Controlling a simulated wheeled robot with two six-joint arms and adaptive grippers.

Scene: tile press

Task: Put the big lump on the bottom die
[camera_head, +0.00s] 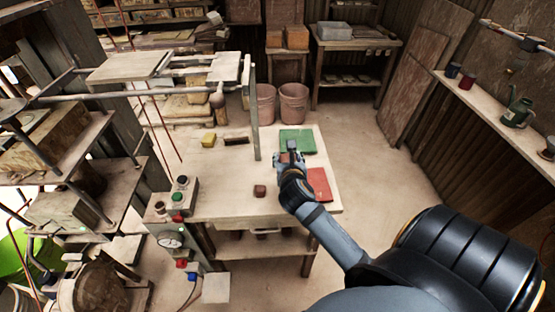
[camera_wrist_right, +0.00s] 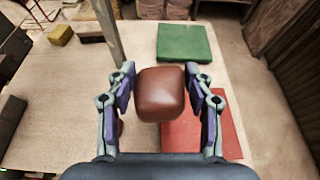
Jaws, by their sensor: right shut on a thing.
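My right gripper (camera_head: 290,158) is over the right part of the table, near the green and red mats. In the right wrist view the right gripper (camera_wrist_right: 162,98) is shut on a reddish-brown rounded lump (camera_wrist_right: 160,92), with a finger pad at each side. In the head view the gripper mostly hides this lump. A smaller brown lump (camera_head: 259,190) lies on the table, left of the gripper. The press stands at the left, with a lower block (camera_head: 58,207) under an upper block (camera_head: 55,135); which surface is the bottom die is unclear. My left gripper is not in view.
The table (camera_head: 225,205) carries a green mat (camera_head: 298,140), a red mat (camera_head: 319,184), a yellow block (camera_head: 208,140) and a dark brush-like thing (camera_head: 236,140). A control box (camera_head: 176,195) and gauge stand between table and press. An upright post (camera_head: 255,125) rises near the gripper.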

